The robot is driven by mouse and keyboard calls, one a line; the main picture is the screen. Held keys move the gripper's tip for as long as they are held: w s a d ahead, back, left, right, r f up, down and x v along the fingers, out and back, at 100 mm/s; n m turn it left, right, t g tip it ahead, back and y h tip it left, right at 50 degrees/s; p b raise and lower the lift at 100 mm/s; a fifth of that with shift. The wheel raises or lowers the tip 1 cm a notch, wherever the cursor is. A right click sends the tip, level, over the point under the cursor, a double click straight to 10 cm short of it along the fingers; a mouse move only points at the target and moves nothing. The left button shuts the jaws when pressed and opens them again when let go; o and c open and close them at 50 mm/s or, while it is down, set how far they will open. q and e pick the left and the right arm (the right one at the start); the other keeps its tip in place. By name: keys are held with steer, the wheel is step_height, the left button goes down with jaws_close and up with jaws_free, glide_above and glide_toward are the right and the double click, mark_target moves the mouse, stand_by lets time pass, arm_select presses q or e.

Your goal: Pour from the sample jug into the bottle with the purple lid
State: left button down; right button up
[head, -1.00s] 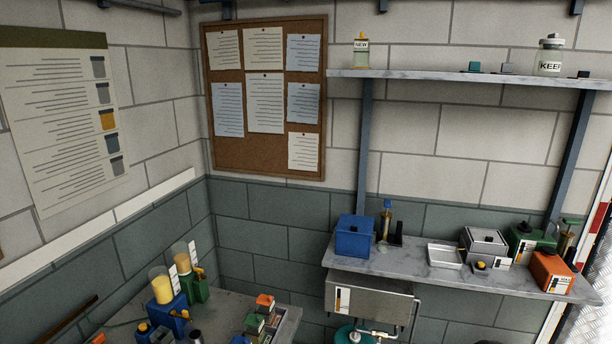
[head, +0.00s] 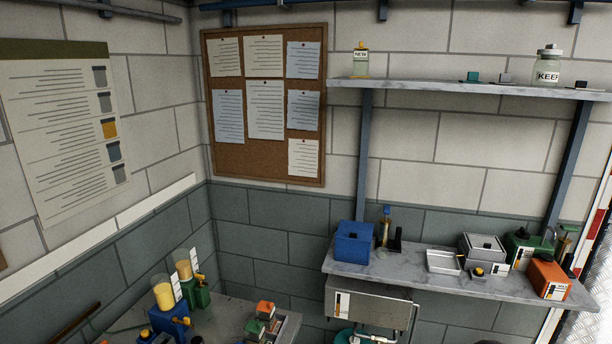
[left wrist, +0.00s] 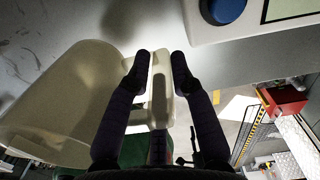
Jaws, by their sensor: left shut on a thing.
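The cream jug (left wrist: 62,95), which looks like the sample jug, fills the left of the left wrist view. My left gripper (left wrist: 160,62) is shut on its handle (left wrist: 160,88), with one dark finger on each side. Whether anything is inside the jug cannot be seen. I see no bottle with a purple lid in either view. My grippers do not show in the head view, and my right gripper is in neither view.
Two tanks with yellow contents (head: 163,294) (head: 184,268) stand on the lower left bench (head: 225,312). The right bench (head: 425,282) holds a blue box (head: 353,242), a white tray (head: 443,261) and an orange box (head: 549,277). A shelf (head: 430,86) above carries two labelled containers.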

arm_select(q)
steer(key=shift+r, duration=0.25)
stand_by(0.4)
steer(key=w+a+r+t+p, duration=0.2)
steer(key=w+a+r+p, duration=0.2)
steer(key=r, duration=0.4)
steer(key=w+a+r+t+h+p, duration=0.1)
steer(key=w+a+r+p, duration=0.2)
steer(key=w+a+r, duration=0.3)
step_height(320, 180, up, 2)
steer(key=shift+w+a+r+t+p, duration=0.25)
steer(key=shift+w+a+t+p, duration=0.15)
steer(key=shift+a, duration=0.25)
stand_by(0.3)
stand_by(1.0)
